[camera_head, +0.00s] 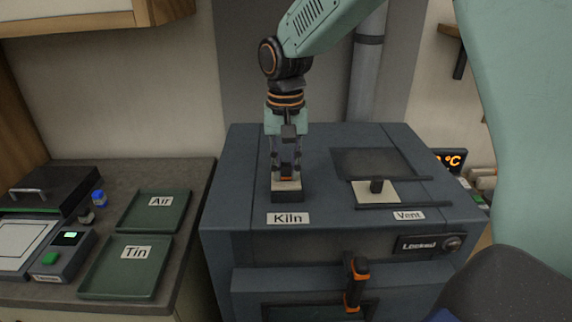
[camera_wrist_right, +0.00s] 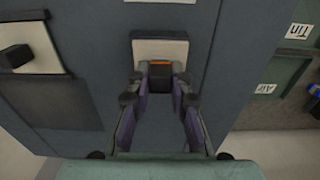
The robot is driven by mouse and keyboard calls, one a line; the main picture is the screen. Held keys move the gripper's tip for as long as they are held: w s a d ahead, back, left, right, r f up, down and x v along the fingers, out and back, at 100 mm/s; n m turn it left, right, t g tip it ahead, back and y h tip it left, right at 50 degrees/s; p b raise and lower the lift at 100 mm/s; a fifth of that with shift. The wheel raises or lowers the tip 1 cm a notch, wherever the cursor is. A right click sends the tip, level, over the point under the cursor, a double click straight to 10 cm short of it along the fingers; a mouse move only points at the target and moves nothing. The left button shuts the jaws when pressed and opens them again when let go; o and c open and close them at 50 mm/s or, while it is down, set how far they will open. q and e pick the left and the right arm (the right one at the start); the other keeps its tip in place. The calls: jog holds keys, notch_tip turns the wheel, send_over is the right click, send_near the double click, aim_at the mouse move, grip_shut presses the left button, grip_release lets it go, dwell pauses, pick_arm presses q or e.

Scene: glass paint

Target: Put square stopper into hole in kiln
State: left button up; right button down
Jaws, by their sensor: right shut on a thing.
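The kiln (camera_head: 235,215) is a dark blue-grey box with a "Kiln" label on its front top edge. My right gripper (camera_head: 286,175) points down over the kiln top, just behind that label. The hole is not visible. I cannot tell whether the stopper sits in it or is just above it. My left gripper is not in view.
A cream vent plate (camera_head: 390,193) with a dark knob lies on the kiln top at right, beside a dark recessed panel (camera_head: 375,163). An orange-black handle (camera_head: 355,283) is on the kiln front. Green trays "Air" (camera_head: 172,217) and "Tin" (camera_head: 105,280) lie on the left counter.

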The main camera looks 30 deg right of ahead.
jog(key=shift+s+d, duration=0.15)
jog(key=c, duration=1.6)
grip_release()
jog(key=shift+c, duration=0.2)
jog(key=o, duration=0.5)
jog(key=shift+r, duration=0.1)
